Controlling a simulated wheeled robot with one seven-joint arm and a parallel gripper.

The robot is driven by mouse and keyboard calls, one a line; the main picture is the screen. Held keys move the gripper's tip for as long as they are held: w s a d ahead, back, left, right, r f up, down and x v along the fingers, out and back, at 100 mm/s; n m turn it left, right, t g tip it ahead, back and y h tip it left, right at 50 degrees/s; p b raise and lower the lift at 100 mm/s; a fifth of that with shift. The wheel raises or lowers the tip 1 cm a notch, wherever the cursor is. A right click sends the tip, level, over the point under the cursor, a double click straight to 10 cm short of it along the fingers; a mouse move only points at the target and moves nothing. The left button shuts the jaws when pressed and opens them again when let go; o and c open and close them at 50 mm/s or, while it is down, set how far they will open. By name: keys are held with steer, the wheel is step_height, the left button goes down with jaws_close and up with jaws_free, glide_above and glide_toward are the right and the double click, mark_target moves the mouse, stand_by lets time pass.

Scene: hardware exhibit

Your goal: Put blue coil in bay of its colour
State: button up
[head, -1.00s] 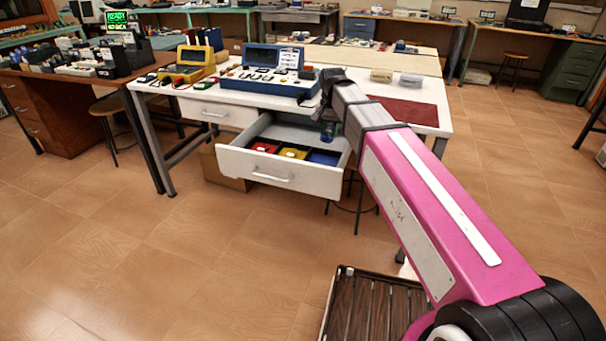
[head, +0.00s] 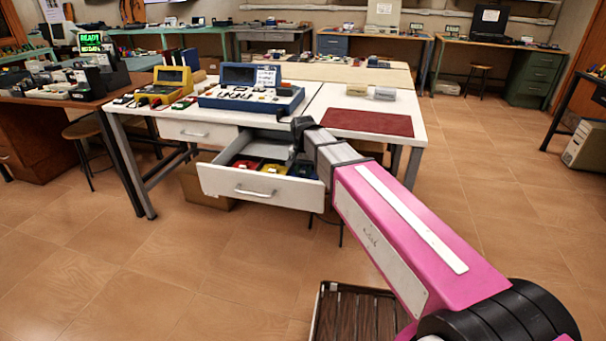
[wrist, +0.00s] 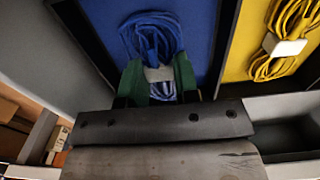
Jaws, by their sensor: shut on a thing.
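The blue coil (wrist: 152,38) with its white band is between the green fingers of my gripper (wrist: 158,78) in the wrist view. My gripper is shut on it. The blue bay (wrist: 208,28) lies directly behind the coil in that view; I cannot tell whether the coil touches its floor. In the head view the blue bay (head: 305,171) is at the right end of the open drawer (head: 262,190), and my wrist hangs over that end. The coil is not clearly made out in the head view.
The yellow bay (wrist: 245,45) holds a yellow coil (wrist: 285,42) beside the blue one. The red bay (head: 244,163) is at the drawer's left. The white table (head: 410,107) above carries a blue instrument case (head: 250,92) and a dark red mat (head: 366,123).

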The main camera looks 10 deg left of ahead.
mark_target(303, 172)
steer(key=shift+f, duration=0.55)
steer(key=shift+f, duration=0.15)
steer(key=o, duration=0.9)
step_height(303, 172, up, 12)
steer(key=shift+r, duration=0.2)
